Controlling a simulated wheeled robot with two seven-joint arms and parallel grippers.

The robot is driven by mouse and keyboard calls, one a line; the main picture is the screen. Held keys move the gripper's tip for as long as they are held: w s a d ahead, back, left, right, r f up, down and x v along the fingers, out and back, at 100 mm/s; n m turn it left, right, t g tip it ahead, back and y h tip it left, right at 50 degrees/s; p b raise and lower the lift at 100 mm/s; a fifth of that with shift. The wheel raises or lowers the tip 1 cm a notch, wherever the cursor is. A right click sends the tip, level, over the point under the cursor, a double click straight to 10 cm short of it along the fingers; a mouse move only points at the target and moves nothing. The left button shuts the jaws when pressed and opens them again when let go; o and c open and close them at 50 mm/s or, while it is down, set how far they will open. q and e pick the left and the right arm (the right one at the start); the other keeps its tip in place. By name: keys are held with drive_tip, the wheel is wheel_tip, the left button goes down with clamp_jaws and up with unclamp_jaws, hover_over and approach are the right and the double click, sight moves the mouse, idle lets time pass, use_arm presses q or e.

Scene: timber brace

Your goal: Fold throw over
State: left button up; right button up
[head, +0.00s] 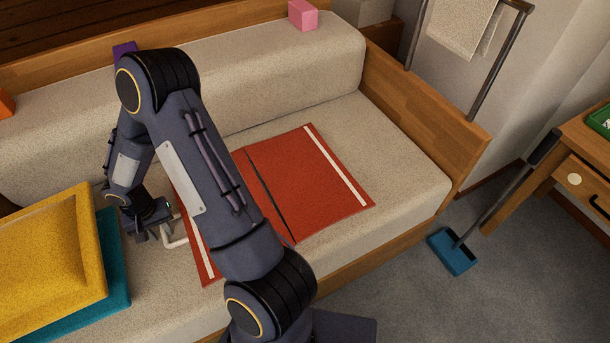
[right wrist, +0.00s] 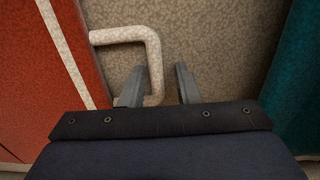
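The red throw (head: 305,185) lies flat on the sofa seat, with a pale stripe near each end and a dark line across its middle. My right arm hides part of it. A pale U-shaped handle (head: 178,240) sticks out from its left edge; the handle (right wrist: 154,62) and the throw's striped edge (right wrist: 65,50) also show in the right wrist view. My right gripper (head: 154,224) is open at the handle. In the right wrist view its fingers (right wrist: 158,86) stand either side of the handle's outer bar, with gaps. My left gripper is not in view.
Yellow (head: 45,255) and teal (head: 118,275) cushions lie left of my right gripper. A pink block (head: 302,15) sits on the backrest, and a purple block (head: 124,52) is behind my arm. A wooden armrest (head: 425,115) bounds the right. The seat right of the throw is clear.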

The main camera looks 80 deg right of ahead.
drive_tip(key=shift+f, duration=0.3)
drive_tip(key=shift+b, duration=0.35)
drive_tip(key=shift+r, duration=0.1)
drive_tip(key=c, duration=0.6)
